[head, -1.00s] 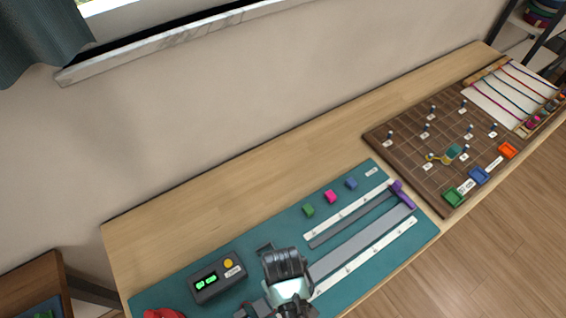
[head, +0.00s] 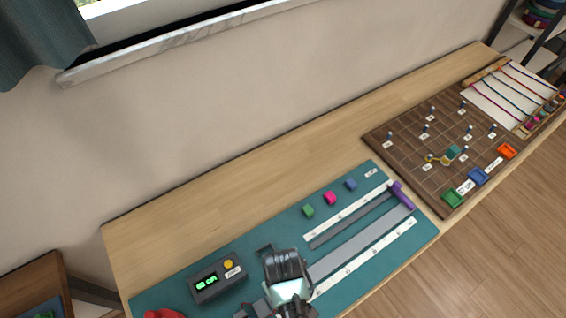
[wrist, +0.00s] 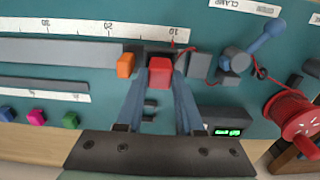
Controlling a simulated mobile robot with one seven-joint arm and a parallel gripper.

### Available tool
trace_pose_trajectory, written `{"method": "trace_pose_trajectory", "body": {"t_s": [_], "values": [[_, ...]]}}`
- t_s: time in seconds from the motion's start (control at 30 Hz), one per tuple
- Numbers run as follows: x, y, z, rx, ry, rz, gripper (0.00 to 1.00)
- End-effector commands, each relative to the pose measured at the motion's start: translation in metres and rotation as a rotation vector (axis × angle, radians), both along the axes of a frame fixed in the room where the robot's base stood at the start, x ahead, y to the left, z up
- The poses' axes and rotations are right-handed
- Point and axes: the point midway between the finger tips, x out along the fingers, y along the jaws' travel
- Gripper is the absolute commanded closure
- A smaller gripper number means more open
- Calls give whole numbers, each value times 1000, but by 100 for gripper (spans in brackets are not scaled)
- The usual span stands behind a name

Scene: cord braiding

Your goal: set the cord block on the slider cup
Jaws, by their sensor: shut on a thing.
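In the wrist view a small red block (wrist: 159,68) sits between the fingertips of my gripper (wrist: 159,75), which is shut on it. A dark part at the end of the grey track lies behind and beneath the block; whether they touch I cannot tell. An orange block (wrist: 125,64) stands on the track just left of the fingers. No slider cup is clearly recognisable; the dark part is mostly hidden. A red cord (wrist: 183,46) runs near the block towards the clamp (wrist: 234,66). In the head view my wrist hides the fingertips and block.
A red spool (wrist: 297,119) stands right of the clamp. A display box (head: 217,278) lies left of my arm. Green (head: 308,211), pink (head: 330,198) and blue (head: 351,184) cubes sit on the teal mat (head: 283,222). A purple piece (head: 402,195) is at the track's far end.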

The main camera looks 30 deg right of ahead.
Motion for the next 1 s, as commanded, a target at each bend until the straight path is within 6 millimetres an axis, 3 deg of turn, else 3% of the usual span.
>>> {"method": "trace_pose_trajectory", "body": {"t_s": [0.87, 0.9, 1.0], "values": [[0, 0, -18, 0, 0, 0, 100], [0, 0, -17, 0, 0, 0, 56], [0, 0, -16, 0, 0, 0, 38]]}}
